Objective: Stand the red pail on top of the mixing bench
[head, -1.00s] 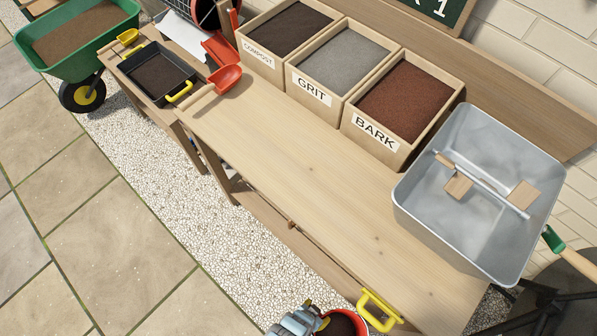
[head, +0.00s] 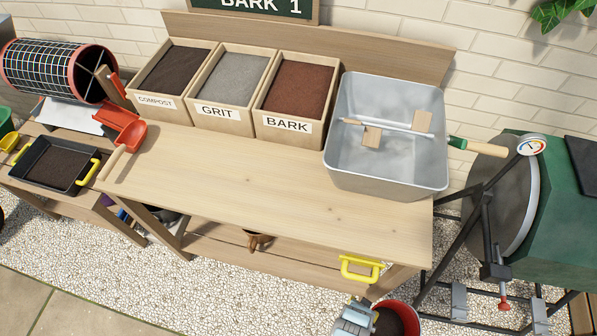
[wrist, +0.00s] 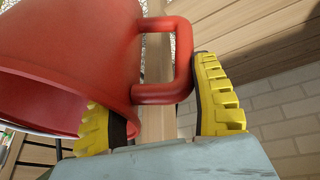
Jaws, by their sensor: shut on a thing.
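The red pail (head: 413,318) shows at the bottom edge of the head view, in front of the bench's right end, with dark contents visible and its lower part cut off. My gripper (head: 372,312) is beside it there. In the wrist view the pail (wrist: 75,50) fills the left side, and its red side handle (wrist: 183,60) lies between the yellow fingers of my gripper (wrist: 160,120), which is shut on it. The mixing bench (head: 240,180) has a pale wooden top with a wide bare area.
Compost (head: 160,103), grit (head: 218,113) and bark (head: 290,125) bins line the bench's back. A metal tub (head: 385,178) stands on its right end. A red scoop (head: 128,132) lies at the left. A yellow handle (head: 362,268) juts from the front. A green mixer (head: 550,215) stands right.

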